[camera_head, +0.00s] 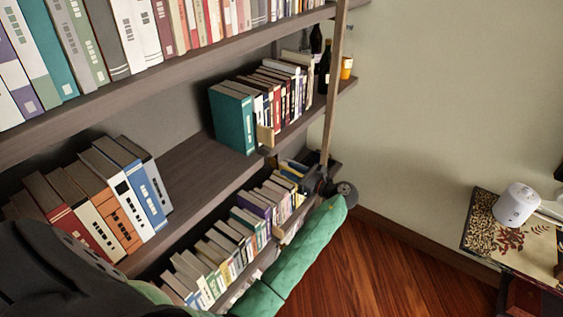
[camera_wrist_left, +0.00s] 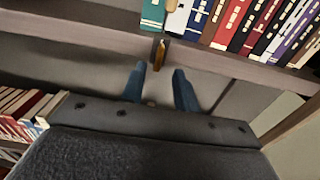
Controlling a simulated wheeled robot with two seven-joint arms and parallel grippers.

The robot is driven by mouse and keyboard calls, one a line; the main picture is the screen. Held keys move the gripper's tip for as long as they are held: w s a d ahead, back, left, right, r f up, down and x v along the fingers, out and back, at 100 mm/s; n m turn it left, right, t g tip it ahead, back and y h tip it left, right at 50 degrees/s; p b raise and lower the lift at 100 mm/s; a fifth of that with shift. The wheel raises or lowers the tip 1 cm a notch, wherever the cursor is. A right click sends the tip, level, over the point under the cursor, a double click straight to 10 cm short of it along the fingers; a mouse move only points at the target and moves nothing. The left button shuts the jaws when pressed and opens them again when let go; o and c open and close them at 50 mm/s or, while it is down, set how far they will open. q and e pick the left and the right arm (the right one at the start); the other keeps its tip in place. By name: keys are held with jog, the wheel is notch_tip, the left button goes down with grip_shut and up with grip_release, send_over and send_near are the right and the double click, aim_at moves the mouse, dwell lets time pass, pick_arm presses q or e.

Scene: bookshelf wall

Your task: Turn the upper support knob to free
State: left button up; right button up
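The upper support knob is a small tan wooden piece (camera_head: 265,136) at the front edge of the middle shelf, beside the teal book. It also shows in the left wrist view as a narrow brown and yellow upright piece (camera_wrist_left: 160,55) at the shelf edge. I see no contact. My right gripper is not in view.
A lower row of books (camera_head: 240,235) stands below, with a second wooden piece (camera_head: 284,236) at its front edge. A shelf post (camera_head: 333,105) and bottles (camera_head: 325,68) are to the right. A white device (camera_head: 516,204) sits on a side table at far right.

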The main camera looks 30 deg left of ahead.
aim_at(272, 162)
pick_arm(q)
jog(key=a+p, duration=0.2)
jog(key=a, duration=0.3)
jog(key=shift+w+a, duration=0.1)
jog(key=shift+w, duration=0.05)
jog(key=shift+c, duration=0.2)
grip_shut()
